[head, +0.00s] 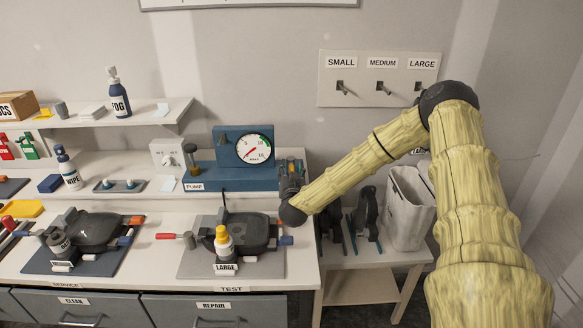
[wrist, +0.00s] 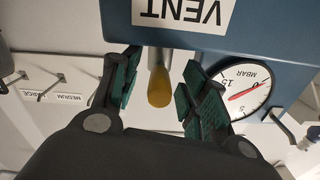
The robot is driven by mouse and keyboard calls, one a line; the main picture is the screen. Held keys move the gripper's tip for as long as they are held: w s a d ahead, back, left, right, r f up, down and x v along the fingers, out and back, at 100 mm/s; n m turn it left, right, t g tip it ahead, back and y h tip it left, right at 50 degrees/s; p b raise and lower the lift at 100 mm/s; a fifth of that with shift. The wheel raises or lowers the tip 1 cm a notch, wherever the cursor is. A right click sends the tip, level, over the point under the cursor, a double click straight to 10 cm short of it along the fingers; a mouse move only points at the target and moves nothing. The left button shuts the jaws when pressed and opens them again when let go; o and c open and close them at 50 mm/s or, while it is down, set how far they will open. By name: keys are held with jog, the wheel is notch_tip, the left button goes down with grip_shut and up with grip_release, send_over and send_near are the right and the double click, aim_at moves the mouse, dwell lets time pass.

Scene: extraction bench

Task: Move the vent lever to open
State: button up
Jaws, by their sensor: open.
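The vent lever (wrist: 159,88), a grey metal shaft with an amber-yellow tip, shows in the wrist view below an upside-down VENT label (wrist: 182,10) on the blue pump unit. My gripper (wrist: 160,76) is open, with its green-padded fingers on either side of the lever and a visible gap on each side. In the head view my gripper (head: 291,182) is at the right end of the blue pump unit (head: 205,176).
A round pressure gauge (head: 254,148) is on the pump unit and also shows close to the right finger in the wrist view (wrist: 243,90). Wall hooks labelled SMALL, MEDIUM and LARGE (head: 341,88) are behind my arm.

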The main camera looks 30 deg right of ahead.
jog(key=shift+w+d, duration=0.1)
jog(key=shift+w, duration=0.05)
grip_shut()
